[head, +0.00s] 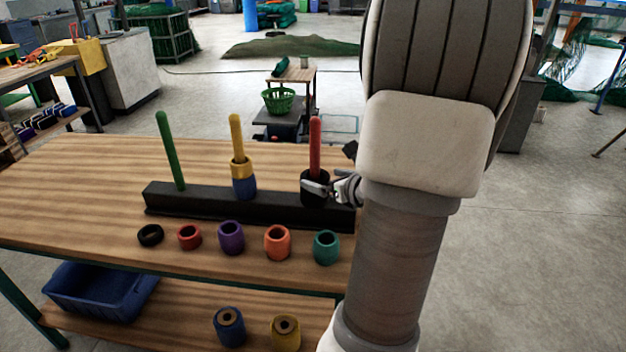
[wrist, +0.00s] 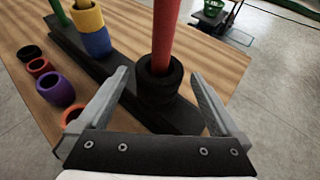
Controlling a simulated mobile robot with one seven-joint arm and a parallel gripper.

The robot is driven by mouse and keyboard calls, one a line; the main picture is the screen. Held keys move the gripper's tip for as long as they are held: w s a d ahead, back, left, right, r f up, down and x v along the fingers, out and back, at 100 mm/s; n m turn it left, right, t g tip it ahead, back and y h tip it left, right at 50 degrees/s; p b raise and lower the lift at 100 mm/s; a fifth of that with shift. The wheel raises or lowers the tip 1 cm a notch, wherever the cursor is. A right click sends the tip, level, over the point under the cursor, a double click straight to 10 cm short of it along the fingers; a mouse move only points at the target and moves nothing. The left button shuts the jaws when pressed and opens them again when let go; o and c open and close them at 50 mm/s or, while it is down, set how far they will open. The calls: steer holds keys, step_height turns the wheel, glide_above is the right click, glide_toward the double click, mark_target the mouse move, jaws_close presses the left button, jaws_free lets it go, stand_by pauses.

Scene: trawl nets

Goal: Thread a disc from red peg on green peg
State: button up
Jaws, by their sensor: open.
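The red peg (head: 315,145) stands at the right end of a black base (head: 215,206), with a black disc (head: 312,190) around its foot. The red peg (wrist: 164,35) and black disc (wrist: 159,82) also show in the wrist view. The green peg (head: 170,152) stands bare at the left end. The yellow peg (head: 236,135) between them carries a yellow disc (head: 241,171) above a blue disc (head: 244,188). My gripper (wrist: 160,78) is open, with one finger on each side of the black disc. Contact with the disc cannot be told.
In front of the base lie a black ring (head: 150,235), a red ring (head: 189,237), a purple ring (head: 231,237), an orange ring (head: 277,241) and a teal ring (head: 326,247). A blue bin (head: 100,290) sits on the lower shelf. The table's left side is clear.

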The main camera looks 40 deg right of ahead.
mark_target(318, 176)
steer(key=x, duration=0.5)
steer(key=shift+b, duration=0.4)
steer(key=shift+r, duration=0.1)
steer(key=c, duration=1.2)
steer(key=shift+r+p, duration=7.35)
steer(key=shift+r, duration=2.2)
